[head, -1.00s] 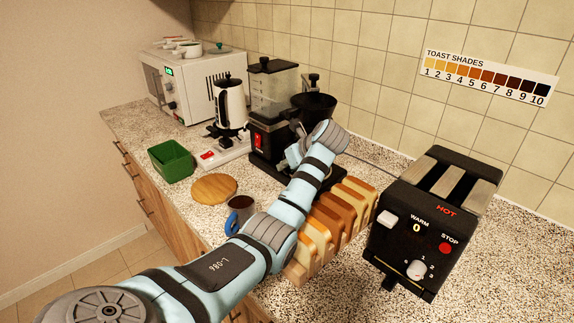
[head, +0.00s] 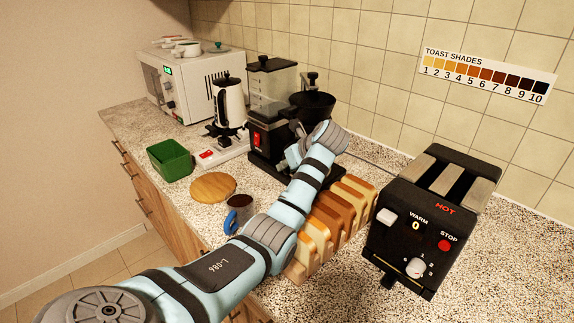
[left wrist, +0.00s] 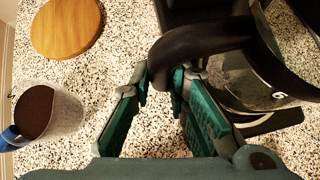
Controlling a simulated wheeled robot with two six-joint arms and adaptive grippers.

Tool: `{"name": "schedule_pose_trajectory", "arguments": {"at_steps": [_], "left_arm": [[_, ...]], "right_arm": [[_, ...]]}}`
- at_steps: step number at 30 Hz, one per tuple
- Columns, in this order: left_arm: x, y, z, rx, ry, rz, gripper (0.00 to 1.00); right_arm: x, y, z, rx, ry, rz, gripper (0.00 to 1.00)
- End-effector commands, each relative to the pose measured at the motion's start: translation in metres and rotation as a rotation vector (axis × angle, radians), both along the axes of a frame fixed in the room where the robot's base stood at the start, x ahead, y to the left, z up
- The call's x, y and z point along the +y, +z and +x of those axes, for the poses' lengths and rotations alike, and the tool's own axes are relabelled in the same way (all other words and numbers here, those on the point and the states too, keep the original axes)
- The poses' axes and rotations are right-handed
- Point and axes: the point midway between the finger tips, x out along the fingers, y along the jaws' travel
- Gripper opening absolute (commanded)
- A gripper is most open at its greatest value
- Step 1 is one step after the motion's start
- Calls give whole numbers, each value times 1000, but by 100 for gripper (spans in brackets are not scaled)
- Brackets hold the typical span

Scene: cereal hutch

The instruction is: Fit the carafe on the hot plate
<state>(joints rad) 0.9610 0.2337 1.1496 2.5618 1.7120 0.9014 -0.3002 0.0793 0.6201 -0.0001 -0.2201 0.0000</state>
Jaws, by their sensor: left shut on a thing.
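The black coffee maker (head: 268,135) stands against the tiled wall, with a clear tank and a black funnel-shaped basket (head: 313,103). My left gripper (head: 296,152) is at its front, under the basket. In the left wrist view, my left gripper (left wrist: 163,78) is shut on the black handle (left wrist: 205,42) of the carafe. The glass carafe (left wrist: 250,82) has pale markings and is at the right, over or beside a dark base (left wrist: 272,122). I cannot tell whether it sits flat on the hot plate. My arm hides the carafe in the head view. My right gripper is out of view.
A mug (head: 241,208), a round wooden board (head: 213,187) and a green bin (head: 170,160) are left of my arm. Sliced bread in a rack (head: 338,215) and a toaster (head: 432,225) are on the right. A kettle (head: 230,104) stands left of the coffee maker.

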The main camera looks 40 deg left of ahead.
Motion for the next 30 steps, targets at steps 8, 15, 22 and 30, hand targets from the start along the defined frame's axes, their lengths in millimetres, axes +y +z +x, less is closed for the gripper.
{"name": "schedule_pose_trajectory", "arguments": {"at_steps": [8, 15, 22, 30], "left_arm": [[0, -1, 0, 3, -1, -1, 39], [-1, -1, -1, 4, -1, -2, 39], [-28, 27, -6, -2, -3, -3, 39], [-75, 74, -19, 2, -2, -3, 39]], "right_arm": [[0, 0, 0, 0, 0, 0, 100], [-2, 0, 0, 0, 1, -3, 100], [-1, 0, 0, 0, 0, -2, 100], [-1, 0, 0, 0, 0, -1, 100]]}}
